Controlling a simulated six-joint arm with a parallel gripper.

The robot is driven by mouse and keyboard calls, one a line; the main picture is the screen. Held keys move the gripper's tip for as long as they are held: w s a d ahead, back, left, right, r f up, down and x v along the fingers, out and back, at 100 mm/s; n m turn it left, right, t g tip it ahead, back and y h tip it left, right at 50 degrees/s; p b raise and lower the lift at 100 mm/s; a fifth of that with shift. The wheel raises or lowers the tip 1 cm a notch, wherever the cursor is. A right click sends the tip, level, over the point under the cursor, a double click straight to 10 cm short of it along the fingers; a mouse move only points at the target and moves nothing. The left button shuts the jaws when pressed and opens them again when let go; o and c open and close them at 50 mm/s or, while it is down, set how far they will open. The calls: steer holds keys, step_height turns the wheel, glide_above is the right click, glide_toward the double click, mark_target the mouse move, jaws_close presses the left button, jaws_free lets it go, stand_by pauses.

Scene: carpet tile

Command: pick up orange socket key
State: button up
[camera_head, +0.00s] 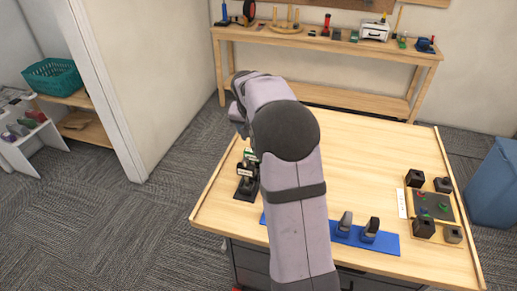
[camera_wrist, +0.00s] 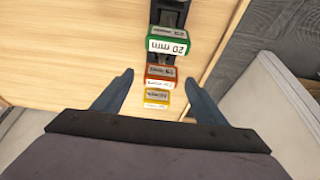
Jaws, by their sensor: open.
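In the wrist view, an orange socket key (camera_wrist: 160,72) with a white label stands in a row between a green one marked 20 mm (camera_wrist: 168,40) and a yellow one (camera_wrist: 157,97). My gripper (camera_wrist: 159,80) is open, with one finger on either side of the orange and yellow keys in the picture. I see no contact, and I cannot tell how far the fingertips are above the keys. In the head view, my arm hides the gripper and most of the row; the green key (camera_head: 249,153) shows beside the arm.
The row is near the left side of the wooden table (camera_head: 370,150). A blue strip with dark holders (camera_head: 385,243) lies along the front. A dark tray (camera_head: 432,205) with black blocks around it is at the right. The table's middle right is clear.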

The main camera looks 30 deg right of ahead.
steer(key=shift+p+x, duration=2)
steer(key=shift+x, duration=1.7)
steer(key=c, duration=1.5)
steer(key=shift+w, duration=0.1)
steer(key=shift+r, duration=0.15)
